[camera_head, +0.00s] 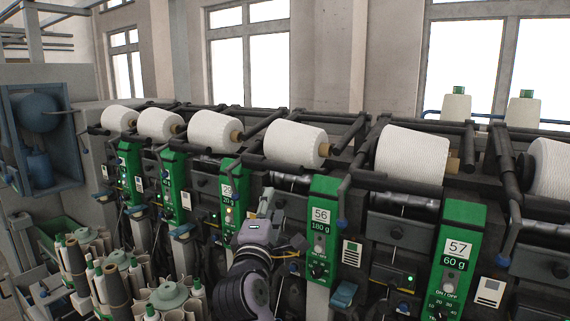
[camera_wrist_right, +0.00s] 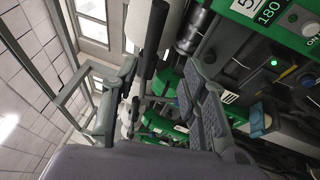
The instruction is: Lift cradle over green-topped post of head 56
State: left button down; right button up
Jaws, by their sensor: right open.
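The green-topped post of head 56 (camera_head: 322,230) carries a "56 / 180 g" label; part of it shows at the top right of the right wrist view (camera_wrist_right: 285,25). A white cone (camera_head: 292,145) sits above and left of it, by dark cradle arms. A dark lever (camera_head: 345,190) with a blue tip hangs just right of the post. My right gripper (camera_head: 270,204) is just left of the post, below the cone. In the right wrist view its fingers (camera_wrist_right: 160,105) are spread and empty. A dark bar (camera_wrist_right: 154,45) shows beyond the gap between them; contact cannot be told. My left gripper is out of view.
Head 57 (camera_head: 455,255) stands to the right with its large cone (camera_head: 411,157). Another green post (camera_head: 231,195) stands close on the left. Bobbins and tubes (camera_head: 115,270) crowd the lower left. Heads are tightly spaced, with dark levers jutting forward.

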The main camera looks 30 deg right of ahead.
jog(key=p, duration=0.3)
send_near(280, 169)
jog(key=x, duration=0.4)
jog(key=shift+w+d, duration=0.2)
jog(key=shift+w, duration=0.05)
jog(key=p+x, duration=0.1)
jog(key=x, duration=0.3)
jog(key=shift+w+d+r, duration=0.1)
jog(key=shift+w+r, duration=0.05)
jog(key=shift+r, duration=0.05)
jog(key=shift+p+x, duration=0.4)
jog(key=shift+x, duration=0.5)
jog(key=shift+w+d+f, duration=0.15)
jog(key=shift+w+d, duration=0.1)
jog(key=shift+w, duration=0.1)
jog(key=c, duration=0.9)
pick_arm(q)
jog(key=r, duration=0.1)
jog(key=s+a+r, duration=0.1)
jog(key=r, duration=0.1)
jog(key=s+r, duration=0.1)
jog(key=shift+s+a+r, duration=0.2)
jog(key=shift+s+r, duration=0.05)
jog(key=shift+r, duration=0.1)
pick_arm(e)
grip_shut()
